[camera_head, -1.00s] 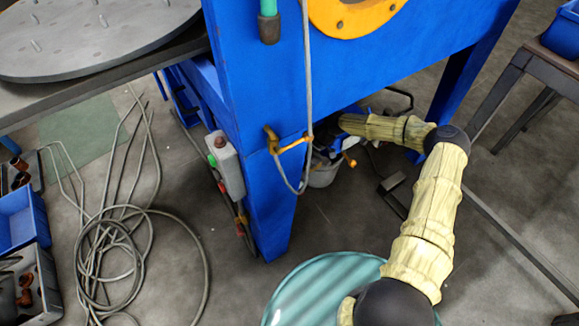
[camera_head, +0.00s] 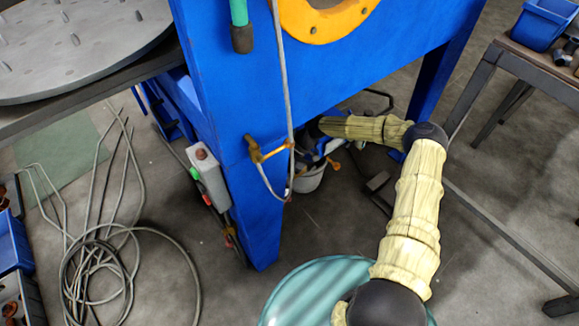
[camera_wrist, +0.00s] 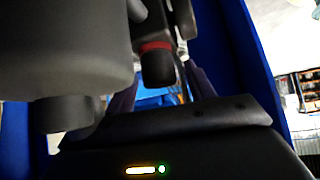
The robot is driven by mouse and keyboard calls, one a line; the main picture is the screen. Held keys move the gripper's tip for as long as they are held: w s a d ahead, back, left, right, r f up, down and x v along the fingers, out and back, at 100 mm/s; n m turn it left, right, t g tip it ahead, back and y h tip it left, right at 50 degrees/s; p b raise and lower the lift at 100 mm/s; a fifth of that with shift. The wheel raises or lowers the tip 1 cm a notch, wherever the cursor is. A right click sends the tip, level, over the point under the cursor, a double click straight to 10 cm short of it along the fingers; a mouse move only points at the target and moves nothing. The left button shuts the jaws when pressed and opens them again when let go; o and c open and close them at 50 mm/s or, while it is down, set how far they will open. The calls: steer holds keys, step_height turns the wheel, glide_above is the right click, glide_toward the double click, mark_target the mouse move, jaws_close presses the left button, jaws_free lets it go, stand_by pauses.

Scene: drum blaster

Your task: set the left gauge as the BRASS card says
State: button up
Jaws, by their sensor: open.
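No gauge and no BRASS card can be made out in either view. The blue machine (camera_head: 225,85) fills the upper middle of the head view. My arm reaches towards its underside, and my gripper there is mostly hidden behind the blue frame. In the wrist view my gripper (camera_wrist: 160,98) shows as dark parts with two purplish fingers spread apart. It is open, and I see nothing held between the fingers. Something blue shows beyond them, too blurred to name.
A grey control box (camera_head: 209,176) is on the machine's leg, beside a brass-coloured valve (camera_head: 268,152) and hose. A teal drum (camera_head: 290,295) is in front. Coiled cable (camera_head: 95,275) lies left. A table (camera_head: 520,62) stands right.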

steer(key=shift+m, duration=0.3)
steer(key=shift+s+r+m+t+y+p, duration=0.15)
steer(key=shift+m+t+y+p, duration=0.15)
steer(key=shift+m+t+p, duration=2)
steer(key=shift+m+p, duration=0.05)
steer(key=shift+m, duration=0.35)
steer(key=shift+f+m+t+b, duration=0.25)
steer(key=shift+m+t+b, duration=0.25)
steer(key=shift+m+b, duration=0.1)
steer(key=shift+b, duration=0.3)
steer(key=m+t+b, duration=0.1)
steer(key=b, duration=0.3)
steer(key=shift+f+m+h, duration=0.1)
steer(key=shift+m+h, duration=0.3)
